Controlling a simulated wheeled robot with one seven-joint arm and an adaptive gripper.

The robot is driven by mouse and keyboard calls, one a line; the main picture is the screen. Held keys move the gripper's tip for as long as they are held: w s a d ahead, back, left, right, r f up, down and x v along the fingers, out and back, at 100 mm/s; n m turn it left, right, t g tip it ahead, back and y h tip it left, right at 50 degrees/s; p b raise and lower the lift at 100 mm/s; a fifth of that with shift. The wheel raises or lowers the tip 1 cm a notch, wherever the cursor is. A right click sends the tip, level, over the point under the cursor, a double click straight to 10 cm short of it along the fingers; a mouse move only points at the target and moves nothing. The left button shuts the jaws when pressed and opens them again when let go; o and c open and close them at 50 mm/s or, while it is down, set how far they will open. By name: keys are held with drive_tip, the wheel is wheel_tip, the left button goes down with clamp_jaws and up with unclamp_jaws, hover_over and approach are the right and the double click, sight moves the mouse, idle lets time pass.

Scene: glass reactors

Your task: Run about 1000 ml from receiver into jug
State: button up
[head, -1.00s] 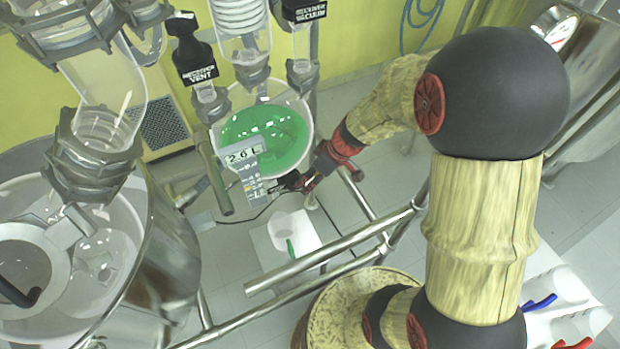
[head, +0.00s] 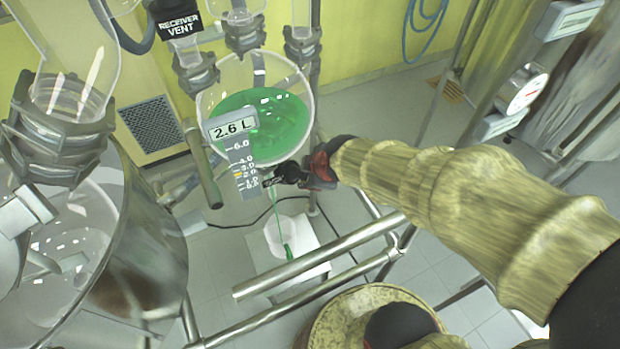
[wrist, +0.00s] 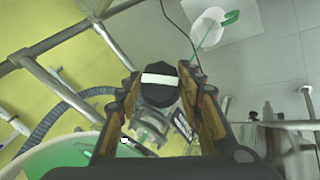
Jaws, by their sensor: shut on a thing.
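The receiver (head: 212,98) is a clear round vessel holding green liquid (head: 262,118); a display on it (head: 233,129) reads 2.6 L above a scale. My gripper (head: 288,174) is at the receiver's underside, shut on a black valve handle with a white band (wrist: 160,80), which shows between the fingers in the wrist view. A thin green stream (head: 278,212) runs down to the whitish jug (head: 274,241) on a white platform (head: 318,259). The jug's exact level cannot be read.
Metal rails (head: 320,256) cross in front of the jug's platform. A large steel-sided vessel (head: 150,245) stands at left. A dark cable (head: 240,225) lies on the floor. A dial gauge (head: 522,88) is at right.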

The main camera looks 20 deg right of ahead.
drive_tip(key=n+t+b, duration=0.1)
drive_tip(key=b, duration=0.1)
drive_tip(key=f+n+t+b, duration=0.1)
drive_tip(key=b, duration=0.2)
drive_tip(key=shift+s+a+h, duration=0.1)
drive_tip(key=shift+h, duration=0.3)
drive_tip(key=n+t+b, duration=0.1)
drive_tip(key=n+b, duration=0.1)
drive_tip(key=b, duration=0.4)
drive_tip(key=shift+s+n+t+b, duration=0.1)
drive_tip(key=shift+n+t+b, duration=0.2)
drive_tip(key=shift+n+t, duration=0.1)
drive_tip(key=shift+r+n+t+b, duration=0.15)
drive_tip(key=shift+n+t+b, duration=0.35)
drive_tip(key=shift+n+b, duration=0.4)
drive_tip(key=shift+s+n+t+b, duration=0.1)
drive_tip(key=shift+n+t+b, duration=0.25)
drive_tip(key=shift+n+t, duration=0.2)
drive_tip(key=shift+n, duration=0.35)
drive_tip(key=o, duration=1.2)
drive_tip(key=shift+c, duration=0.2)
drive_tip(key=shift+s+r, duration=0.1)
